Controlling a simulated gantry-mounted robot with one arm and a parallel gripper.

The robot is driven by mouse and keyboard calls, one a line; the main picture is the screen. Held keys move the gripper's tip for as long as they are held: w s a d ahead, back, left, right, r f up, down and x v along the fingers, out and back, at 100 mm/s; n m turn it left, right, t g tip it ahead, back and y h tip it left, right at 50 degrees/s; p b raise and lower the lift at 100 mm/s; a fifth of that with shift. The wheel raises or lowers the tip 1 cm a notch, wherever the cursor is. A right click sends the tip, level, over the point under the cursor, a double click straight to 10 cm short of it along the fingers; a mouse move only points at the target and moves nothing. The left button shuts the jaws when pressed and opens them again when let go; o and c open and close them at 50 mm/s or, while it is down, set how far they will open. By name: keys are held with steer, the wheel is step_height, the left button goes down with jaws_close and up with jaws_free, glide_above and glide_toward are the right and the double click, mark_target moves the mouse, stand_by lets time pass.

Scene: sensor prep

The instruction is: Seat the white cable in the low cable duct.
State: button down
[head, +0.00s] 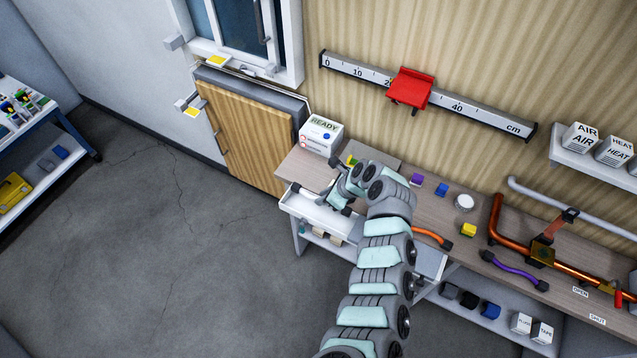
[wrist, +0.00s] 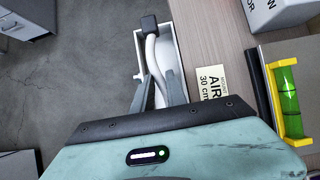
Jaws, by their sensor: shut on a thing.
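The white cable (wrist: 152,55) shows in the wrist view, with a dark square end piece (wrist: 149,24) at its far end. It runs from there down between my fingers. My gripper (wrist: 161,86) is shut on the cable. A white, open-topped trough, which looks like the low cable duct (wrist: 171,47), lies under and around the cable. The dark end piece overlaps the trough's far end. I cannot tell how deep the cable sits.
An "AIR 30 cm" label (wrist: 211,89) lies beside the duct. A yellow and green level (wrist: 288,98) is to its right. A READY box (head: 321,135) stands at the bench's left end. Orange (head: 433,237) and purple (head: 514,268) cables lie to the right.

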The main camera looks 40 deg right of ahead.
mark_target(319, 214)
steer(key=shift+f, duration=0.2)
steer(key=shift+s+d+f+b, duration=0.1)
steer(key=shift+s+f+b, duration=0.05)
steer(key=shift+f+b, duration=0.55)
step_height(319, 214, down, 3)
steer(key=b, duration=0.5)
steer(key=shift+f, duration=1.65)
steer(key=shift+p, duration=1.15)
steer(key=shift+f+b, duration=0.3)
steer(key=shift+f, duration=0.3)
